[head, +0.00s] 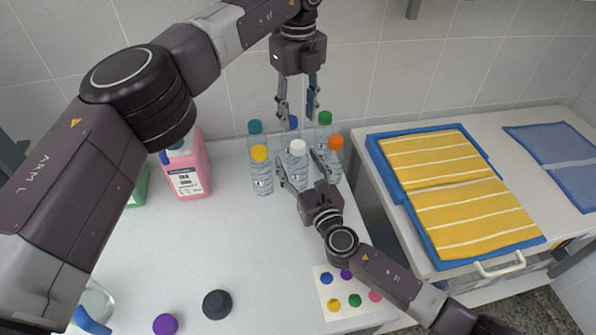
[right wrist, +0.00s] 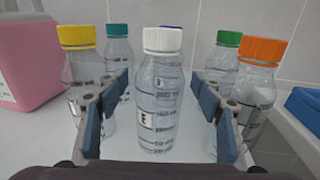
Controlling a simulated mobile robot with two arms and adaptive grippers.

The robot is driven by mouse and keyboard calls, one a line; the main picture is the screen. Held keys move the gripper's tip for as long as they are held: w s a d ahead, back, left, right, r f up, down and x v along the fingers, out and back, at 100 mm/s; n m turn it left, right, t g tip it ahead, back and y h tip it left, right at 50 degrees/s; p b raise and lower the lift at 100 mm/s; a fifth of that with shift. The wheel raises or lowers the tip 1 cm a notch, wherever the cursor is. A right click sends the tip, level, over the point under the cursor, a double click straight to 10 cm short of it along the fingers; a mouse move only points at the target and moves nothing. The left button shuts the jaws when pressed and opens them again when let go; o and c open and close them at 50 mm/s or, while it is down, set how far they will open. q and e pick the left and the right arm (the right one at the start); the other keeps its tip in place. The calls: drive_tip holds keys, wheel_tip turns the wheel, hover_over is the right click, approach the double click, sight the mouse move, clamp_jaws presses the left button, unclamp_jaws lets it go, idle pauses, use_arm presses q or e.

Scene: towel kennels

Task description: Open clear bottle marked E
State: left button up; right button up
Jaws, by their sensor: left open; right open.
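The clear bottle marked E (right wrist: 158,95) has a white cap (right wrist: 163,39) and stands upright on the white counter. It also shows in the head view (head: 297,172). My right gripper (head: 300,170) is open, with its fingers to either side of the bottle; in the right wrist view (right wrist: 160,112) the bottle stands between the finger pads, with gaps visible on both sides. My left gripper (head: 297,108) is open and points down above the group of bottles, higher than the white cap.
Close by stand bottles with yellow (head: 259,153), teal (head: 255,127), blue (head: 291,122), green (head: 325,118) and orange (head: 336,143) caps. A pink jug (head: 187,170) is left. A dotted card (head: 345,295) and loose caps (head: 217,304) lie in front. Yellow towels (head: 470,205) lie right.

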drive_tip(key=shift+c, duration=0.5)
clamp_jaws()
